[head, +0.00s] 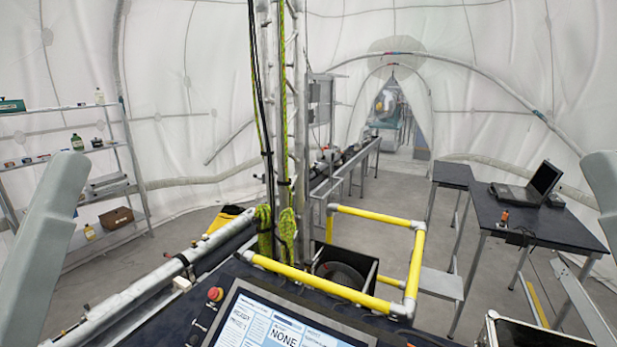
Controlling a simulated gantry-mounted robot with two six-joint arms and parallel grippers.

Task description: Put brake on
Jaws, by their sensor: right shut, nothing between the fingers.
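No part that I can surely name as the brake stands out. A control panel screen (285,325) lies at the bottom, with "NONE" in large letters; its smaller text is too small to read surely. A red knob (215,294) sits left of it. A lattice mast (297,120) with green and black ropes (282,100) rises behind the panel. A dark round drum-like part (342,278) is partly hidden behind a yellow rail. My right arm shows at the right edge; its gripper is hard to make out but shut and empty, away from the panel. My left gripper is not visible.
A yellow guard rail (418,255) stands behind the panel. A metal tube (135,290) runs along its left. A dark table (535,225) with a laptop (530,188) stands at right, shelves (75,160) at left. A black case (530,333) is at bottom right. Grey floor is open between.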

